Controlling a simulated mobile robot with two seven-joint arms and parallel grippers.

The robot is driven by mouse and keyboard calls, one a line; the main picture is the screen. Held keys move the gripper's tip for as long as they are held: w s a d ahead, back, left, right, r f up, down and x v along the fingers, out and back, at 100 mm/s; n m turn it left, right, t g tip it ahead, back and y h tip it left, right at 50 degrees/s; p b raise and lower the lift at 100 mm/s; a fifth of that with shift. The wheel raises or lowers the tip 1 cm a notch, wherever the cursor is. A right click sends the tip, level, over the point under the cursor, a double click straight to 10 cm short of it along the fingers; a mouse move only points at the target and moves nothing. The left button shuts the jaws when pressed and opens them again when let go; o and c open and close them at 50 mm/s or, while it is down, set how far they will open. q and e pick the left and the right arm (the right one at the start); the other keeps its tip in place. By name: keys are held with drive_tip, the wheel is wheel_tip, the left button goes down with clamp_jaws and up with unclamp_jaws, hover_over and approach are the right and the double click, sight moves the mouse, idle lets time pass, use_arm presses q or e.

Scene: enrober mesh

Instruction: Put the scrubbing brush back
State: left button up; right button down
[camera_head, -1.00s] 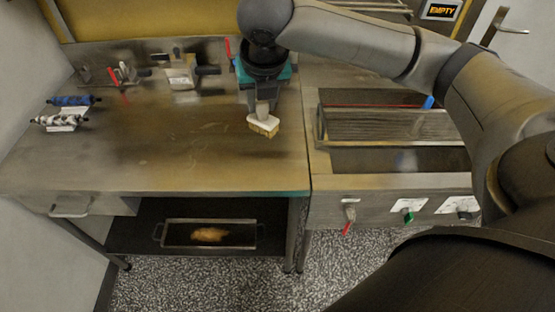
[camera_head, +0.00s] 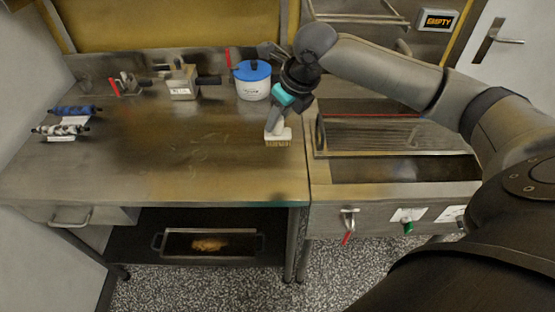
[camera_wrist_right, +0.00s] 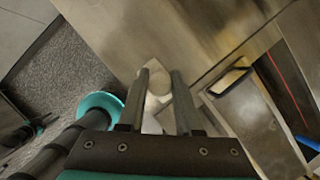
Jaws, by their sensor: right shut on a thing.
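My right gripper (camera_head: 278,121) is shut on the scrubbing brush (camera_head: 278,138), which has a pale block and tan bristles. It holds the brush over the right part of the steel worktop (camera_head: 160,165), bristles downward. I cannot tell whether the bristles touch the top. In the right wrist view, the gripper fingers (camera_wrist_right: 160,103) stand on both sides of the pale brush (camera_wrist_right: 156,85), partly hiding it. My left gripper is not in view.
A white pot with a blue lid (camera_head: 252,82) stands behind the brush. A steel box (camera_head: 182,84) and rollers (camera_head: 72,112) lie further left. The fryer-like basin with a grate (camera_head: 390,138) adjoins on the right. The worktop's middle is clear. A tray (camera_head: 165,244) sits on the shelf below.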

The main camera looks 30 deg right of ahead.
sight(285, 144)
wheel_tip(285, 144, down, 12)
drive_tip(key=shift+f+b, duration=0.2)
drive_tip(key=shift+b, duration=0.55)
drive_tip(key=c, duration=0.6)
unclamp_jaws()
drive_tip(key=shift+r, duration=0.15)
drive_tip(key=p+v, duration=0.2)
drive_tip(key=v, duration=1)
